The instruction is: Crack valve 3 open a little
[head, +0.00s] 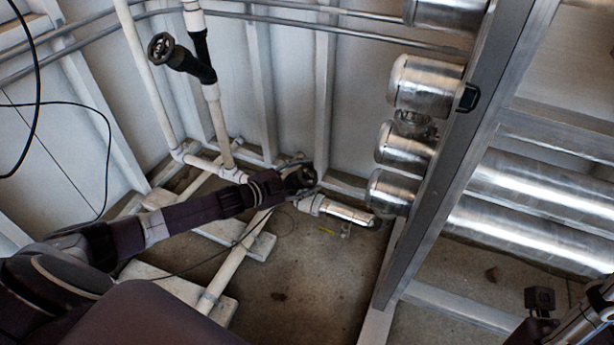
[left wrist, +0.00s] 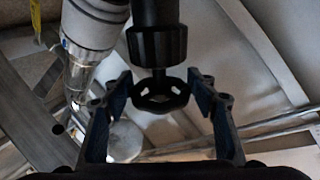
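A black handwheel valve (left wrist: 162,92) shows in the left wrist view, hanging on a dark stem below a ribbed collar. My left gripper (left wrist: 160,90) is open, with one finger on each side of the wheel and a visible gap at both sides. In the head view my left arm reaches in from the left, and my left gripper (head: 292,180) is at the dark wheel near the lower pipe, hiding part of it. Another black handwheel valve (head: 160,46) stands on a white pipe at the upper left. No valve numbers are legible.
Shiny metal cylinders (head: 425,84) line a steel frame beam (head: 440,170) right of the gripper. A short silver pipe (head: 348,214) lies just right of it. White pipes (head: 235,262) run low over the floor. A thin black cable (head: 108,150) hangs at the left.

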